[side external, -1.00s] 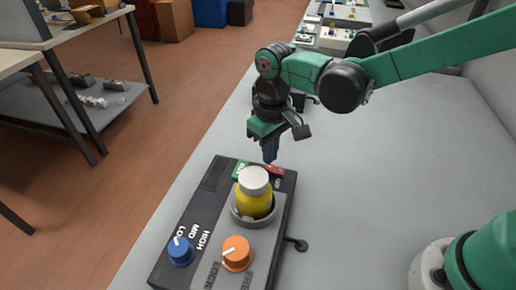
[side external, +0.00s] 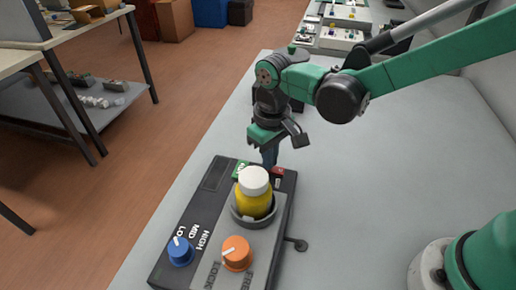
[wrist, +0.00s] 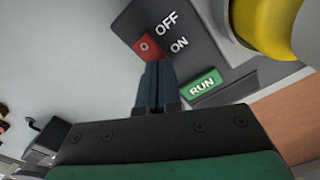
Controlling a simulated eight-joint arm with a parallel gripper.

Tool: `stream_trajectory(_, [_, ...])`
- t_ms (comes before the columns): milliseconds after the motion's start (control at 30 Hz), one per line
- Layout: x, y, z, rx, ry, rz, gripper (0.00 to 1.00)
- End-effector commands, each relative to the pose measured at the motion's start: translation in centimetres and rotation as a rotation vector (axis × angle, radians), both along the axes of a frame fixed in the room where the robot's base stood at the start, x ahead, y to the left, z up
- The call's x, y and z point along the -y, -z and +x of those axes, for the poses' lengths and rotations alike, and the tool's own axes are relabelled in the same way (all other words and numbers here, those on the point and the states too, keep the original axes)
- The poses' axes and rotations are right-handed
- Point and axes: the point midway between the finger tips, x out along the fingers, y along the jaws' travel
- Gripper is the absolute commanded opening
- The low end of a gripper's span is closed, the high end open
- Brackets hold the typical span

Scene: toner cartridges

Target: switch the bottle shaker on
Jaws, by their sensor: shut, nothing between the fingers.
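The bottle shaker (side external: 208,232) is a dark box on the grey bench, with a yellow bottle with a white cap (side external: 255,192) upright in its round holder. Its red switch (wrist: 147,47) shows a round mark and sits beside the OFF and ON labels in the wrist view. A green RUN panel (wrist: 203,89) lies to the right of the fingers there. My gripper (wrist: 158,66) is shut and empty, its tips at the ON-side end of the switch; I cannot tell if they touch it. In the side view my gripper (side external: 269,163) points down behind the bottle.
A blue knob (side external: 181,251) by the LO, MID, HIGH labels and an orange knob (side external: 237,253) stand on the shaker's near part. A small dark lever (side external: 297,244) sticks out at its right. The bench (side external: 400,150) to the right is clear.

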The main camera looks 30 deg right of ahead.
Motion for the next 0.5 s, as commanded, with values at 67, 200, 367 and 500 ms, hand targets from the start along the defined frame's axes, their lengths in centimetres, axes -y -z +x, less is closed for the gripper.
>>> stream_trajectory(67, [0.0,0.1,0.0,-0.001,0.000,0.000,0.00])
stream_trajectory(200, [0.0,0.3,0.0,-0.001,0.000,0.000,0.00])
stream_trajectory(367, [0.0,-0.3,0.0,-0.001,0.000,0.000,0.00])
stream_trajectory(500, [0.0,-1.5,0.0,-0.001,0.000,0.000,0.00])
